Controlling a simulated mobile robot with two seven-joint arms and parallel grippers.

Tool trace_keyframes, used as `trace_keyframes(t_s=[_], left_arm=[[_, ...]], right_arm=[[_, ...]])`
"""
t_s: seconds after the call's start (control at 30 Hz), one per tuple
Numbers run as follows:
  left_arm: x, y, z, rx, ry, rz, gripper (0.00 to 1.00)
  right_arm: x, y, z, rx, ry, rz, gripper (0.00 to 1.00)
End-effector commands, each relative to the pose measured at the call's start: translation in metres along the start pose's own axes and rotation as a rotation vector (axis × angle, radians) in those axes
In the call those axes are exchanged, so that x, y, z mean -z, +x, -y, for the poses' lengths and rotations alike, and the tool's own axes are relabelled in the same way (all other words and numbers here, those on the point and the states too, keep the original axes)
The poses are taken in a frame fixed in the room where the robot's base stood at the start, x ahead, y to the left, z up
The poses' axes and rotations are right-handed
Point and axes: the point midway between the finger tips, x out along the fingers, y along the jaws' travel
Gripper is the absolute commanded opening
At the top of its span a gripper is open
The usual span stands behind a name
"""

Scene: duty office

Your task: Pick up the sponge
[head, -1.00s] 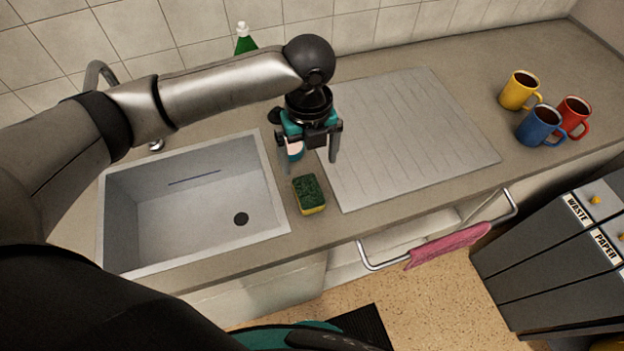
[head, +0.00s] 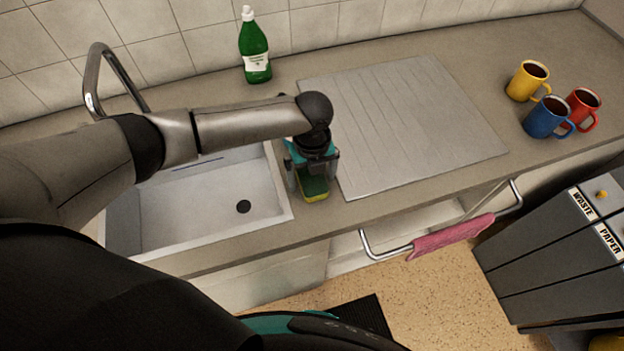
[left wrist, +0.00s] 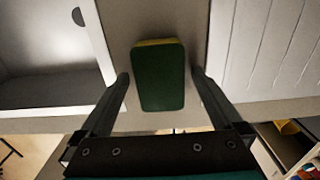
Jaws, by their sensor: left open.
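The sponge (head: 314,188), green on top with a yellow side, lies on the counter strip between the sink and the ridged drainboard. My left gripper (head: 313,190) is open and above it, with one finger on each side of the sponge in the head view. In the left wrist view the sponge (left wrist: 160,76) lies between and a little beyond the open fingers (left wrist: 160,82), with a gap on both sides. The gripper hides the sponge's far end in the head view. My right gripper is not in view.
The sink (head: 262,225) lies to the left and the drainboard (head: 400,125) to the right. A green bottle (head: 255,50) stands behind. Several mugs, including a blue mug (head: 547,117), stand at far right. A pink towel (head: 452,237) hangs on the front rail.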

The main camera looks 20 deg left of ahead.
Motion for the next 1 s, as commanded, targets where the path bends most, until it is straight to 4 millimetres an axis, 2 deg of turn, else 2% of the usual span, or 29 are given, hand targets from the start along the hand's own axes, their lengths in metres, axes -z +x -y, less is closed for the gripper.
trace_keyframes(t_s=[0.3, 1.0], left_arm=[[0.0, 0.0042, 0.0001, 0.0, 0.0, 0.001, 0.98], [-0.0003, 0.0037, 0.0, 0.0, 0.0, 0.001, 0.19]], right_arm=[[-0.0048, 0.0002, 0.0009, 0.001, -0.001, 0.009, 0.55], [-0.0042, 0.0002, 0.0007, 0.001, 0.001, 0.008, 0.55]])
